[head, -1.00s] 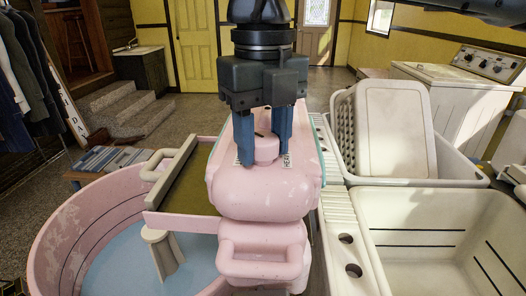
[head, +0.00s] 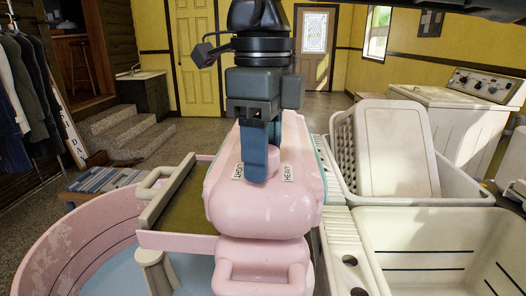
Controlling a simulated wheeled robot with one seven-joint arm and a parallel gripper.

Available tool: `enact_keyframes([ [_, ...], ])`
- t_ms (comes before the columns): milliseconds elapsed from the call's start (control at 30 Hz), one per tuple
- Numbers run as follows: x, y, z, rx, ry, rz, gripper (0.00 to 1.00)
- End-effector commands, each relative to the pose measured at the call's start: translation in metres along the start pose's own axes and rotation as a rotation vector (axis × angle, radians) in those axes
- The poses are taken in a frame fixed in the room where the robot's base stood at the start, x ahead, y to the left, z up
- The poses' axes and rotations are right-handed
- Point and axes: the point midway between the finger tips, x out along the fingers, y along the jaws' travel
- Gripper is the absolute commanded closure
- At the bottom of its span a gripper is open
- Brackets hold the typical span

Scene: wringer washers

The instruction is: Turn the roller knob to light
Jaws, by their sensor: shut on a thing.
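The pink roller knob (head: 267,180) stands on top of the pink wringer head (head: 262,212) of the washer. Its left and rear parts are mostly hidden by my gripper. My gripper (head: 261,168) points down from above and is shut on the knob, with one blue finger in front and the other behind it. The "LIGHT" label (head: 238,172) lies on the housing to the left of the knob. The "HEAVY" label (head: 287,173) lies to its right. I cannot tell from a pointer where the knob is set.
The pink washer tub (head: 75,250) is at lower left, with a beige-handled board (head: 168,195) beside the wringer. White basins (head: 450,240) and a leaning pale basket (head: 385,150) are at right. A white washing machine (head: 450,110) stands behind them.

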Motion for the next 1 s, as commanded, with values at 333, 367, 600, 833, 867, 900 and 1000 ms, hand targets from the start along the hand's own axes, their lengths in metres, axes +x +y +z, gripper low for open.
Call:
enact_keyframes([
  [333,0.0015,0.0013,-0.0006,-0.028,0.004,0.004,0.85],
  [367,0.0015,0.0013,-0.0006,-0.028,0.004,0.004,0.85],
  [600,0.0015,0.0012,-0.0004,-0.027,0.003,0.003,0.49],
  [833,0.0007,0.0004,-0.0003,-0.025,0.002,0.001,0.29],
  [867,0.0006,0.0004,-0.0002,-0.024,0.002,0.001,0.29],
  [900,0.0006,0.0003,-0.0002,-0.024,0.001,0.001,0.29],
  [1000,0.0003,0.0002,-0.0002,-0.024,0.001,0.001,0.29],
])
